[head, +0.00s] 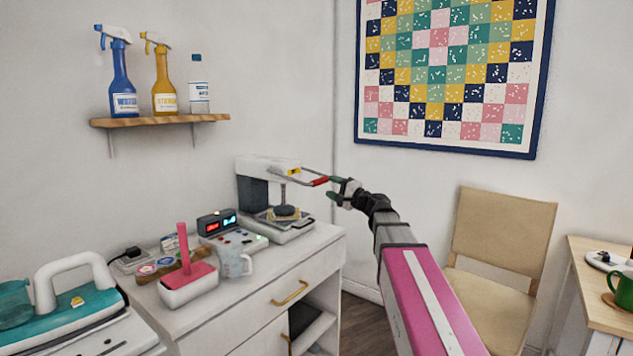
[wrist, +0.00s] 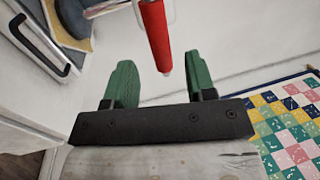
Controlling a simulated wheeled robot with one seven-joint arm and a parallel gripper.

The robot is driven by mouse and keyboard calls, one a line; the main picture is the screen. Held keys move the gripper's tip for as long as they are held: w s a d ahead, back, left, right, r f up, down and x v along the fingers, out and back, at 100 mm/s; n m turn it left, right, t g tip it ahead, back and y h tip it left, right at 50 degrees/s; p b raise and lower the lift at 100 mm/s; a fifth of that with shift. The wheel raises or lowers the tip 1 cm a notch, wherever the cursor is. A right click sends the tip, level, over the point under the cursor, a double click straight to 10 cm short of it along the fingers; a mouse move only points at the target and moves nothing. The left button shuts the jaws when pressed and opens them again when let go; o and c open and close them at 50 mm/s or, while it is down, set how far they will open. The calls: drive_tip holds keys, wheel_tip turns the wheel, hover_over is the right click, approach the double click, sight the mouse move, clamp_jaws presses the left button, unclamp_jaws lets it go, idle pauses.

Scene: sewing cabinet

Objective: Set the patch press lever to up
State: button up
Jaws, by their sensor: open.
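The white patch press (head: 268,167) stands at the back right of the cabinet top. Its round dark pad (head: 285,211) is low over a tan patch on the base. The press lever (head: 320,181) is a metal frame with a red grip, reaching right from the press head, roughly level. My gripper (head: 334,187) is open just right of the red grip. In the wrist view the red grip (wrist: 153,32) hangs ahead of my two green fingertips (wrist: 162,78), in line with the gap between them.
A shelf (head: 160,121) with bottles hangs above. A chair (head: 500,240) stands right, behind my arm. Air around the lever is clear.

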sight(323, 182)
drive_tip(key=x, duration=0.7)
drive_tip(key=shift+w+a+r, duration=0.1)
drive_tip(key=shift+w+a, duration=0.1)
drive_tip(key=shift+a, duration=0.05)
clamp_jaws()
